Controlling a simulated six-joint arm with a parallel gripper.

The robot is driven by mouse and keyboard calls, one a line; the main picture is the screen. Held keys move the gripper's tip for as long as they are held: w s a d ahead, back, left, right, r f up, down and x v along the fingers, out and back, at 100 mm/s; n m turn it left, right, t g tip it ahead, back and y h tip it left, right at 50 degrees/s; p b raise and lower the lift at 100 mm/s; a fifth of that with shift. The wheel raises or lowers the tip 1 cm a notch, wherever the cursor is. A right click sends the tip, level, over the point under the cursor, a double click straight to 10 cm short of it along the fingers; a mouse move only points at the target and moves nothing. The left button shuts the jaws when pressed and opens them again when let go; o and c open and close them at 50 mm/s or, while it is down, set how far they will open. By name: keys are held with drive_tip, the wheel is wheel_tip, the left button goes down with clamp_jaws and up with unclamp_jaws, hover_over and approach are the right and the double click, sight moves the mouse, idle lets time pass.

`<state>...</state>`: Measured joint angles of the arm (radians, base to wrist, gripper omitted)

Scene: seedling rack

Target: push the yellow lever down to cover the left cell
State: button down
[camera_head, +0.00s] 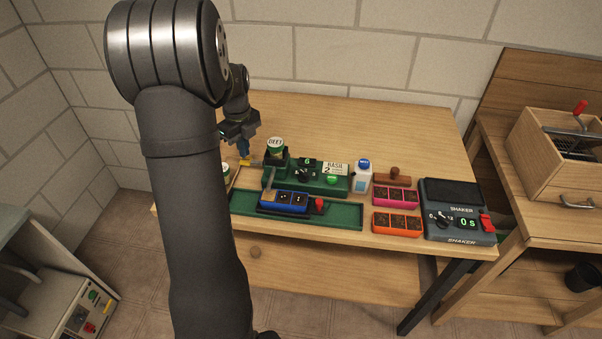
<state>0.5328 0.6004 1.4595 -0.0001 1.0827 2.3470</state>
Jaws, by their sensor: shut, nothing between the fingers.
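The yellow lever (256,162) shows as a small yellow bar at the left end of the green machine (315,182). My gripper (244,153) is shut and empty, pointing down just left of and above the lever; I cannot tell whether it touches it. A blue tray (284,209) sits on the green track in front of the machine. Its left cell (270,196) looks plain brown, and the cells to its right are dark with light dots. A thin grey piece (271,178) stands behind the left cell; whether it covers any of the cell is too small to tell.
A green pot labelled BEET (276,147) stands on the machine near my gripper. A white bottle (362,175), pink tray (396,205), orange tray (397,233) and shaker (457,237) stand to the right. My arm hides the table's left part. The back of the table is clear.

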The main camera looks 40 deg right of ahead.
drive_tip(key=shift+r, duration=2.2)
wheel_tip(320, 180, up, 8)
